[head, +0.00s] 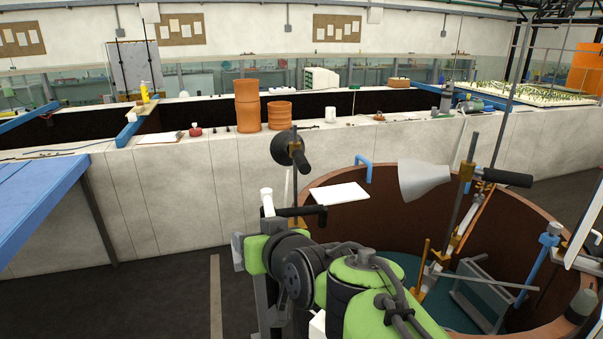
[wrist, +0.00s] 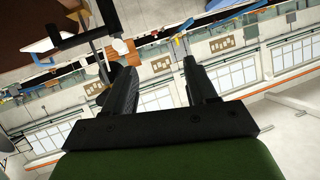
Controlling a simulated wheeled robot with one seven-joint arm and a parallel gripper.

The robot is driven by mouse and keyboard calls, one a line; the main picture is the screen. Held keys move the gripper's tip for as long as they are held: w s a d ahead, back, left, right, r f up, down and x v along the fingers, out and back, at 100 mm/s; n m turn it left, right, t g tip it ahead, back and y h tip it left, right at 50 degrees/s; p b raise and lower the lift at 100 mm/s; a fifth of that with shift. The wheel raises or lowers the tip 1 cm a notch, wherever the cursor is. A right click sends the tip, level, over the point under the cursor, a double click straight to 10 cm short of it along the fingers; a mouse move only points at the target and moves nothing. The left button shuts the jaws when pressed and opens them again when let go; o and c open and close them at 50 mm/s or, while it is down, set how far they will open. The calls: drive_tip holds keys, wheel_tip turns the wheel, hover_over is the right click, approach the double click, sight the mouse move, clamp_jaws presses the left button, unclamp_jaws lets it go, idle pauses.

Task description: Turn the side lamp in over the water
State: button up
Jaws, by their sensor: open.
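A lamp with a black round shade (head: 285,148) and a black handle stands on a thin pole at the left of the round brown tank (head: 330,182). A second lamp with a pale grey cone shade (head: 424,178) and a black handle (head: 507,178) is over the tank, on a slanted post with brass clamps. Dark teal water (head: 405,268) shows low inside the tank. My gripper (wrist: 150,62) is open in the wrist view, its two black fingers apart. Nothing clearly shows held between them. In the head view my arm hides part of the tank's front, and the fingertips are hard to make out.
A white panel (head: 340,194) lies at the tank's left rim. Blue pipe fittings (head: 363,165) and a grey frame (head: 485,300) are at the tank. A long pale wall (head: 180,190) runs behind, with terracotta pots (head: 247,105) on top. Dark floor is clear at left.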

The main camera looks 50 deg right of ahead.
sight(302, 163)
drive_tip(key=s+d+r+m+t+h+b, duration=0.1)
drive_tip(key=d+r+m+t+h+b, duration=0.2)
drive_tip(key=d+h, duration=0.8)
drive_tip(key=w+d+y+p, duration=0.1)
drive_tip(key=w+d, duration=0.3)
drive_tip(key=w+d+y+p, duration=0.1)
drive_tip(key=w+d+y, duration=0.1)
drive_tip(key=w+d, duration=0.2)
drive_tip(key=w+d+m+g+y+p, duration=0.1)
drive_tip(key=w+d+p, duration=0.1)
drive_tip(key=w+d, duration=0.2)
drive_tip(key=shift+w+d+r, duration=0.1)
drive_tip(key=shift+w+d, duration=0.15)
drive_tip(key=shift+w, duration=0.15)
drive_tip(key=shift+c, duration=0.2)
clamp_jaws()
